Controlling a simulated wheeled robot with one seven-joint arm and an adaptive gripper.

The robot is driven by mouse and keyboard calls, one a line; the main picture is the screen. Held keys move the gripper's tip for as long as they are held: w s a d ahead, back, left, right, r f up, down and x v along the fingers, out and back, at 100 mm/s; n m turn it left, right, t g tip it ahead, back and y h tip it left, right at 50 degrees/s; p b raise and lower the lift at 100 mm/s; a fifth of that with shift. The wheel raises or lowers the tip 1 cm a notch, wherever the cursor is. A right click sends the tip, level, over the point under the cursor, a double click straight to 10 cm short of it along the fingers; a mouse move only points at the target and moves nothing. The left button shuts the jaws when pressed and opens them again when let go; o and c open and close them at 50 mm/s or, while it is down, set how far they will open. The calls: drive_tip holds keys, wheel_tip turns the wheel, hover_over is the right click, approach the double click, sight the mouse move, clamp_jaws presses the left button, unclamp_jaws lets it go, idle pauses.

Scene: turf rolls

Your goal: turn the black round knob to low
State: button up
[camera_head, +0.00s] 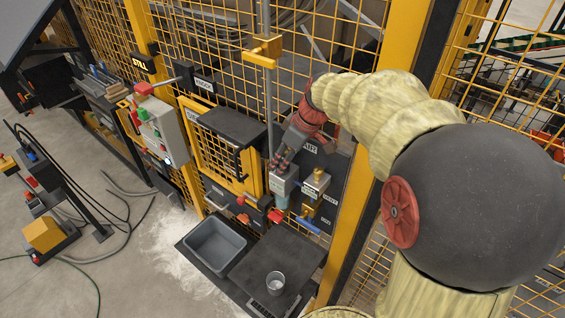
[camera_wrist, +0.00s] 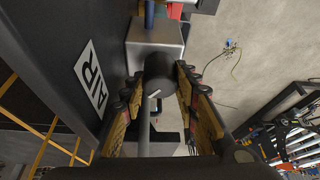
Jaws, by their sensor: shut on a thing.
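The black round knob (camera_wrist: 158,70) sits on a grey metal box in the wrist view, with a short white mark on its face. My gripper (camera_wrist: 160,82) has its two fingers on either side of the knob and is shut on it. In the head view my gripper (camera_head: 279,165) reaches down to the grey box (camera_head: 283,185) beside the AIR sign; the knob is hidden there behind the fingers. No "low" marking can be read in either view.
The AIR plate (camera_wrist: 91,75) is on the dark panel close beside the fingers. Another small box (camera_head: 316,182) stands to the right. A grey bin (camera_head: 214,268) and a metal cup (camera_head: 276,283) on a dark table (camera_head: 300,252) are below. A yellow post (camera_head: 355,225) stands right.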

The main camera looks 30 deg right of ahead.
idle(0.3)
drive_tip(key=o, duration=1.2)
drive_tip(key=shift+c, duration=0.2)
drive_tip(key=shift+r, duration=0.15)
drive_tip(key=shift+p, duration=0.3)
